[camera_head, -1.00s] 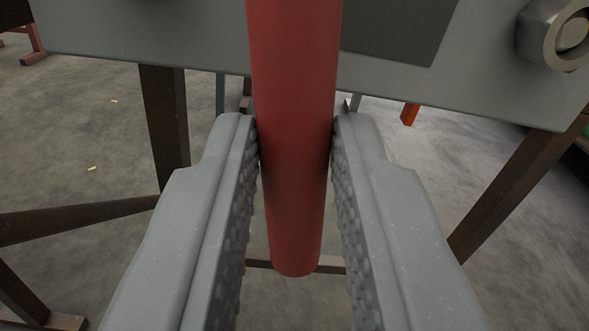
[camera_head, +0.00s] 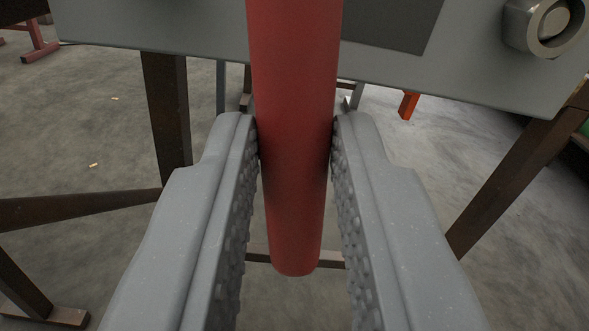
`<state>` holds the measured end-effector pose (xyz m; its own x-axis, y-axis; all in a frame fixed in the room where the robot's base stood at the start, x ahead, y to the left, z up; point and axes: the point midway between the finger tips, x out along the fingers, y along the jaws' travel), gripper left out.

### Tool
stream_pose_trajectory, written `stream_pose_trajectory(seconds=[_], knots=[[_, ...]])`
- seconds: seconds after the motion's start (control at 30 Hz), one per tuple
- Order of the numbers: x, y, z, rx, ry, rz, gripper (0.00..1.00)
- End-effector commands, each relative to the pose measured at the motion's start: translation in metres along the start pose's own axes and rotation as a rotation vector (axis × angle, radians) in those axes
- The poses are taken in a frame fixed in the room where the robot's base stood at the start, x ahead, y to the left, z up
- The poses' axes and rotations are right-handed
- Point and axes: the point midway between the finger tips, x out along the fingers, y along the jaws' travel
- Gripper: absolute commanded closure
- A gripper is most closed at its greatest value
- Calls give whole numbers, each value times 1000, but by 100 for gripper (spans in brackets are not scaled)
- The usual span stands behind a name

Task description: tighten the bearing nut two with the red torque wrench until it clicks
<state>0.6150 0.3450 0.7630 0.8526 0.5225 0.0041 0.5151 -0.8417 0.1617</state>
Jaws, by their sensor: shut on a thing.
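The red torque wrench (camera_head: 293,190) shows as a thick red handle running from the top edge down to its rounded end in the middle of the view. My gripper (camera_head: 295,135) is shut on this handle, one grey ridged jaw on each side. The wrench's head is out of view above. A nut (camera_head: 545,22) sits on a stud on the grey panel at the upper right, apart from the wrench; I cannot tell which number it is. Whatever the wrench's head is on is hidden.
A grey panel (camera_head: 150,30) with a dark rectangle (camera_head: 392,25) spans the top, behind the handle. Brown metal legs (camera_head: 167,110) and (camera_head: 515,175) stand at left and right. An orange post (camera_head: 408,105) stands farther back. Bare concrete floor lies below.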

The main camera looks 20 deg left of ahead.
Motion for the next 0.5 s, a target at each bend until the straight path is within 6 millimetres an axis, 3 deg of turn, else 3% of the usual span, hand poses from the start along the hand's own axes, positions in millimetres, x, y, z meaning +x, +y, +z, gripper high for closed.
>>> stream_pose_trajectory(seconds=[0.5], knots=[[-21, 0, -2, 0, 4, 1, 100]])
